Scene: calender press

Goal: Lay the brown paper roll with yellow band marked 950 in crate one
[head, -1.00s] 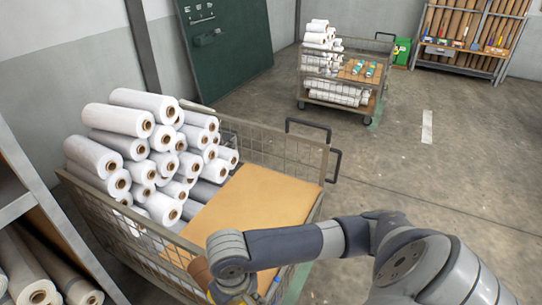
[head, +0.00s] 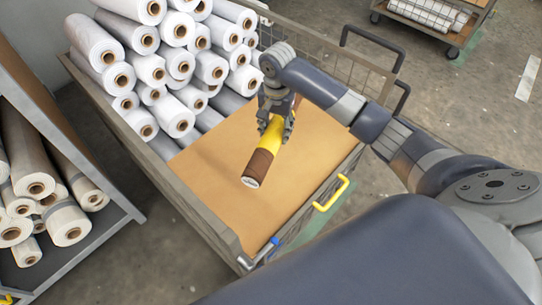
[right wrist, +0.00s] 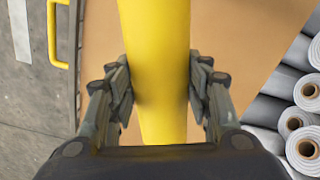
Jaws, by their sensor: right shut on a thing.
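The brown paper roll (head: 259,168) with its yellow band is over the bare brown floor board (head: 222,170) of the wire-sided cart. My right gripper (head: 275,134) is shut on its yellow part, and the roll's brown near end sticks out towards me. In the right wrist view the yellow band (right wrist: 155,45) runs between the two fingers (right wrist: 161,92). I cannot tell whether the roll touches the board. No 950 mark or crate number is readable. My left gripper is not in view.
Stacked white rolls (head: 175,65) fill the cart's far left part. A rack of grey and white rolls (head: 40,185) stands at the left. The cart has a yellow handle (head: 333,193) on its right side. The near part of the board is clear.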

